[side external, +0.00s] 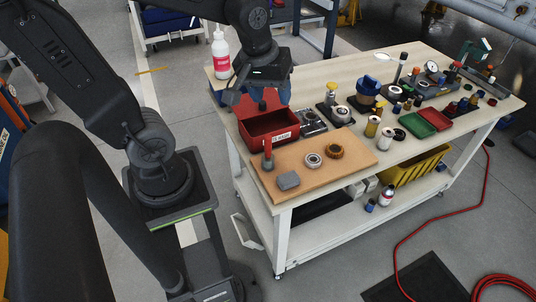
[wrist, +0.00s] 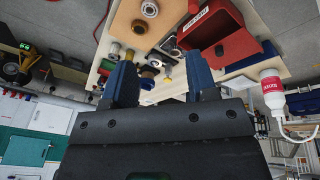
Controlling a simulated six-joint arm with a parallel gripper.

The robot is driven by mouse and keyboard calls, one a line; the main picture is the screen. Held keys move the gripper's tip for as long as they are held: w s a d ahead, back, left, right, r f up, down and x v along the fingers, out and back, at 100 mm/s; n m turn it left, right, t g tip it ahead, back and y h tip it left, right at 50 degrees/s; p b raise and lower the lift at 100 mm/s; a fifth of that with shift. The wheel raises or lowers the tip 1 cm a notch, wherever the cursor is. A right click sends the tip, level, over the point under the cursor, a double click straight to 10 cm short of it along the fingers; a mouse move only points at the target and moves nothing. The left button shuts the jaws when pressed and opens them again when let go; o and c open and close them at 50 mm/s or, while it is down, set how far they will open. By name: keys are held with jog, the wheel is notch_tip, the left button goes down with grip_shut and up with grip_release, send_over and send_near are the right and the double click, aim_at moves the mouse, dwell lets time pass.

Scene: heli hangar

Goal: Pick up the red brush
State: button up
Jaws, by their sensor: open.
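I cannot make out a red brush with certainty in either view. A small dark red piece (side external: 262,106) shows at the back of the red bin (side external: 282,126), below my gripper; it may be a handle, but it is too small to tell. My gripper (side external: 284,97) is above the table behind the bin, its blue fingers pointing down and partly hiding what is behind. In the wrist view, the two blue fingers of my gripper (wrist: 161,60) stand wide apart with nothing between them. The red bin (wrist: 233,42) is beyond the right finger there.
A white bottle with a red label (side external: 221,56) stands left of my gripper. Small parts, a red tray (side external: 437,118) and a green tray (side external: 416,125) crowd the table's right side.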

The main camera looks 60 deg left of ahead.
aim_at(268, 136)
jog(key=w+a+f+n+g, duration=0.3)
jog(key=a+f+n, duration=0.45)
jog(key=n, duration=0.25)
jog(key=shift+n+h, duration=0.3)
jog(key=shift+n, duration=0.1)
notch_tip(268, 136, down, 15)
jog(key=shift+s+d+r, duration=0.1)
jog(key=shift+s, duration=0.05)
grip_shut()
